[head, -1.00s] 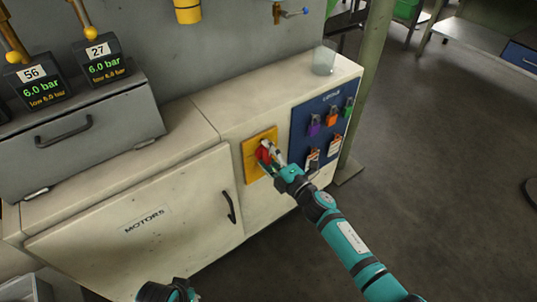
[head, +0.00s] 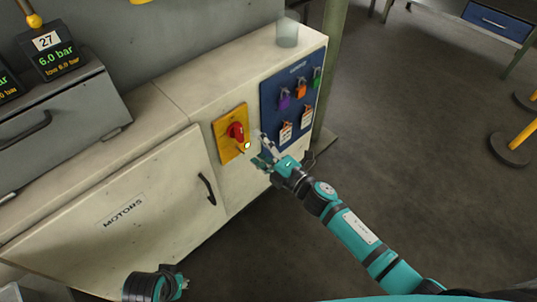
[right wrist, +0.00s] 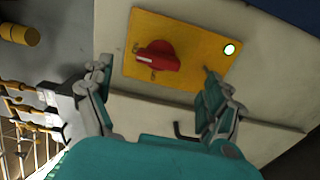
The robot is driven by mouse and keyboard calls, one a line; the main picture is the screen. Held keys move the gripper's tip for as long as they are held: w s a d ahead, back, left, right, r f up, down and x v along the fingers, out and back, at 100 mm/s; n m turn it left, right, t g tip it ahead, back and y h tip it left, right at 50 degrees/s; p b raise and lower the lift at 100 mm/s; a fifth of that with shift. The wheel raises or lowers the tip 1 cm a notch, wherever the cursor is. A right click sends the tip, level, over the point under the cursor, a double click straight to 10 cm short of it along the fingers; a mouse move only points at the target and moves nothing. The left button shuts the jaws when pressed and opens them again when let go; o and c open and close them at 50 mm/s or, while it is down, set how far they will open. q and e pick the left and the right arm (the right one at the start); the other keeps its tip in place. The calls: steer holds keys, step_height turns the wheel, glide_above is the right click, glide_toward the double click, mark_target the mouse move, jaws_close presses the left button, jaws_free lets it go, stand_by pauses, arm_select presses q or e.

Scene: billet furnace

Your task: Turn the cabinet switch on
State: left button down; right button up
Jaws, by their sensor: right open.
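The cabinet switch is a red rotary knob (head: 236,131) on a yellow plate (head: 222,131) on the pale cabinet's front. In the right wrist view, the red knob (right wrist: 157,56) lies roughly left to right on the yellow plate (right wrist: 190,32). A small round lamp (head: 247,146) on the plate glows white; the lit lamp (right wrist: 229,49) shows greenish-edged in the wrist view. My right gripper (head: 259,149) is open and empty, clear of the knob, to its right. Its spread fingers (right wrist: 157,70) show in the wrist view. My left arm's end (head: 155,285) shows at the bottom; its fingers are unclear.
A blue lockout board (head: 268,102) with several padlocks and tags is right of the switch. A clear cup (head: 287,33) stands on the cabinet top. The MOTORS door (head: 110,215) with its black handle (head: 206,189) is at left. Open floor lies to the right.

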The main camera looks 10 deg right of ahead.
steer(key=v, duration=0.4)
steer(key=shift+s, duration=0.1)
steer(key=shift+d, duration=0.1)
stand_by(0.3)
